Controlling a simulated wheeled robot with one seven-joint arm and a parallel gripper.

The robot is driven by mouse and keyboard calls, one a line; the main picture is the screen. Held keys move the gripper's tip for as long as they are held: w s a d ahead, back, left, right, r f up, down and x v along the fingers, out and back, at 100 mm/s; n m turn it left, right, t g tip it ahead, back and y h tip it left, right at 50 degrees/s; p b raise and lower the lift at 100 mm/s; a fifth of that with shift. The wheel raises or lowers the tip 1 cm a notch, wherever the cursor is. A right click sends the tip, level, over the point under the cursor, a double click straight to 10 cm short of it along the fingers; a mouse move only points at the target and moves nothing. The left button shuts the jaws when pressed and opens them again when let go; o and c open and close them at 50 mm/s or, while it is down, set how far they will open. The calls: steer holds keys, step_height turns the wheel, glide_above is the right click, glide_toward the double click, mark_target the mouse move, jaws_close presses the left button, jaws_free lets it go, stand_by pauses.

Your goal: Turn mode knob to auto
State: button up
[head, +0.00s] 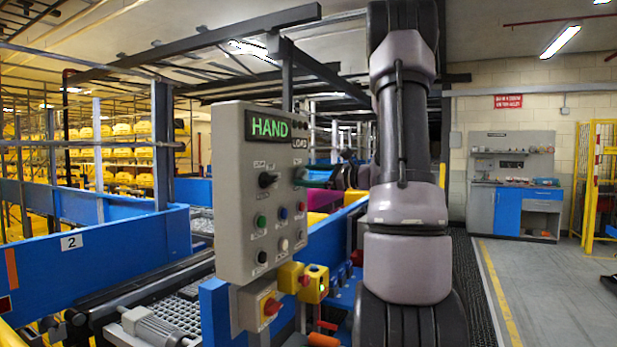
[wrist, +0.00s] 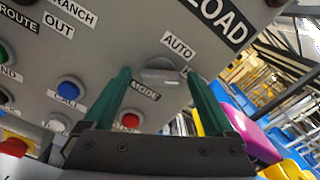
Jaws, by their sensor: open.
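The control panel (head: 240,190) carries a lit green display (head: 269,127) that reads HAND. In the wrist view the mode knob (wrist: 163,64) is a grey rounded knob above the MODE label (wrist: 146,91) and below the AUTO label (wrist: 178,46). My gripper (wrist: 156,76) is open, with one green finger on each side of the knob. I cannot tell whether the fingers touch it. In the head view my gripper (head: 312,182) is at the panel's right side and hides the mode knob there.
A black selector knob (head: 267,179) is to the left on the panel. A blue button (wrist: 70,88) and a red button (wrist: 130,121) lie close to the fingers. A roller conveyor (head: 180,310) runs at the left.

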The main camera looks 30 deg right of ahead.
steer(key=c, duration=1.4)
steer(key=shift+n, duration=0.3)
steer(key=n, duration=1.1)
steer(key=shift+n, duration=0.3)
steer(key=shift+f, duration=0.1)
